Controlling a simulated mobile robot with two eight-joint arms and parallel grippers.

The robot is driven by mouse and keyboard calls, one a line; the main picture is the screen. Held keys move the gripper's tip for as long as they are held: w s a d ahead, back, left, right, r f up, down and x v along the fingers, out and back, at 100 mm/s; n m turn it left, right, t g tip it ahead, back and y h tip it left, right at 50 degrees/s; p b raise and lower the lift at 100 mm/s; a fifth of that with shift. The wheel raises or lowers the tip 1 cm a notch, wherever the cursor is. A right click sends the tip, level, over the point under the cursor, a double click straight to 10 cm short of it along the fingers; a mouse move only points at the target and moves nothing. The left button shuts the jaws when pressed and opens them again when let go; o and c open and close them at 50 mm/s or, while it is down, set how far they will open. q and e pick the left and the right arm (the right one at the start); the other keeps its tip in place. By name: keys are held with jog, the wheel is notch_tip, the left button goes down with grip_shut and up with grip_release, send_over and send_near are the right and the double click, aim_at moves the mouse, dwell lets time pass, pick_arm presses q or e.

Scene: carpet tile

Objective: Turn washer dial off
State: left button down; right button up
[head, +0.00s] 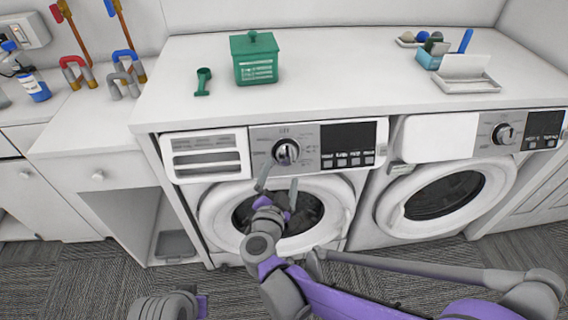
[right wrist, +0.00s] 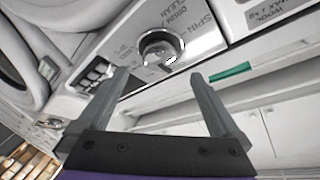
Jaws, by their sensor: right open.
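The left washer (head: 222,203) has a round silver dial (head: 287,152) on its front panel, left of a black display. The dial also shows in the right wrist view (right wrist: 162,48), with printed words such as SPIN around it. My right gripper (head: 278,182) is open and empty, just below the dial in the head view. In the right wrist view its two fingers (right wrist: 160,76) stand apart, with the dial beyond the gap between their tips and no clear contact. The dial's exact setting is too small to read.
A second washer (head: 443,193) with its own dial (head: 504,133) stands at the right. The white countertop (head: 340,75) above holds a green box (head: 254,60), a green scoop (head: 203,83) and a white tray (head: 466,82). Pipes with red and blue valve handles are at the left.

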jog(key=v, duration=0.4)
dwell(0.4)
notch_tip(320, 180, up, 10)
jog(key=n+y+p, duration=0.4)
jog(key=n+y, duration=0.4)
jog(key=s+d+f+n+g+h+p, duration=0.1)
jog(key=s+d+f+g+h+p, duration=0.1)
jog(key=s+d+f+g, duration=0.3)
jog(key=s+d+f+n+g+h+p, duration=0.1)
jog(key=s+d+f+g, duration=0.4)
jog(key=s+d, duration=0.7)
jog(key=s+g+h+p, duration=0.1)
jog(key=s+p, duration=0.1)
jog(key=s, duration=0.1)
jog(key=shift+d+n, duration=0.2)
jog(key=shift+n, duration=0.1)
jog(key=shift+f, duration=0.1)
